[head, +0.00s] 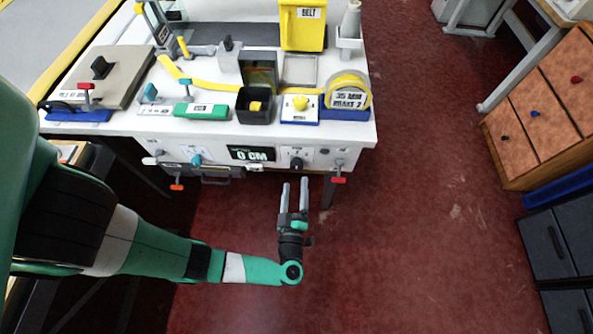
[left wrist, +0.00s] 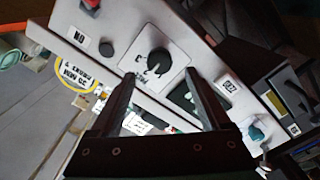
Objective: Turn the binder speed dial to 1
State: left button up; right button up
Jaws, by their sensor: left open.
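A black round dial (head: 297,162) sits on a white plate on the front panel of the white machine table, right of the 0 CM display. My right gripper is not in view.
The 0 CM display (head: 252,154) is left of the dial, and a teal knob (head: 196,158) is farther left. A red handle (head: 338,180) hangs at the right. The tabletop holds a yellow BELT box (head: 303,25) and a tape roll (head: 348,92). The red floor is clear.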

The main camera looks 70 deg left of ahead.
aim_at(297, 169)
pick_arm(q)
jog(key=b+x, duration=0.1)
jog(key=x, duration=0.5)
grip_shut()
